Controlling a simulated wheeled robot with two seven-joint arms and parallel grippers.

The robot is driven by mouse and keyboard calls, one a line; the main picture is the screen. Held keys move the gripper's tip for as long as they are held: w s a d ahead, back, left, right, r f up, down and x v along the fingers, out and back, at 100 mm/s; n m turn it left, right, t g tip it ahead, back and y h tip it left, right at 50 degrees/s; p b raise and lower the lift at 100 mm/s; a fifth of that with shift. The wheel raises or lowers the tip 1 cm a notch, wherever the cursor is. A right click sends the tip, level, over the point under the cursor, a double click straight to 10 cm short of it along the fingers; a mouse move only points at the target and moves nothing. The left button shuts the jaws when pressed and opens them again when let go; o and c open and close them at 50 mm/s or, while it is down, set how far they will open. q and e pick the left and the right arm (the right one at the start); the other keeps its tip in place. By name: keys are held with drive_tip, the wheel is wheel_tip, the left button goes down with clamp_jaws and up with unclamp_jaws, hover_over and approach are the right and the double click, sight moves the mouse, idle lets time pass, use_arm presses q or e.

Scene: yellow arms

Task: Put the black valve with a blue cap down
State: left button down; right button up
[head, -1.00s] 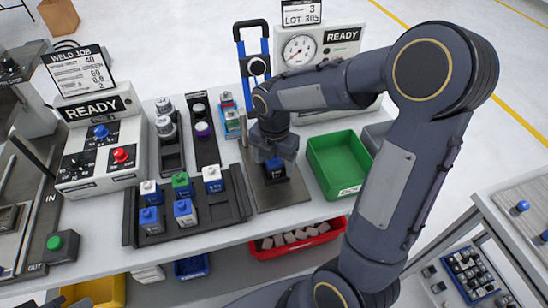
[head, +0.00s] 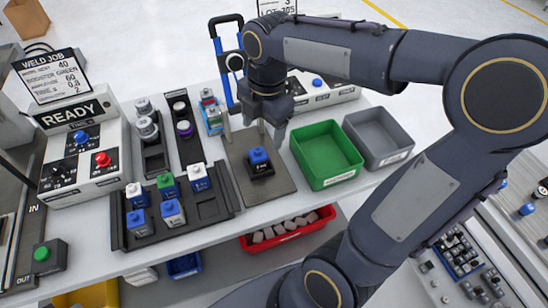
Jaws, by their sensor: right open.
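The black valve with a blue cap (head: 260,167) stands upright on the dark flat plate (head: 282,184) in the middle of the bench. Its blue cap and black body with a small white label are in clear view. My right gripper (head: 255,130) is open and empty, just above and behind the valve, with a visible gap to the cap. My left gripper is not in the picture.
A black tray (head: 222,213) left of the plate holds several valves with blue or green caps. A green bin (head: 326,155) and a grey bin (head: 378,137) stand to the right. The READY weld box (head: 80,150) is at left. A red bin (head: 290,231) sits below the bench edge.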

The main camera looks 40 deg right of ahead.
drive_tip(key=s+a+f+m+t+y, duration=0.1)
drive_tip(key=s+a+m+t, duration=0.1)
drive_tip(key=s+m, duration=0.5)
drive_tip(key=s+a+f+m+t+y, duration=0.2)
drive_tip(key=s+m, duration=0.5)
drive_tip(key=m, duration=0.8)
drive_tip(key=shift+t, duration=0.5)
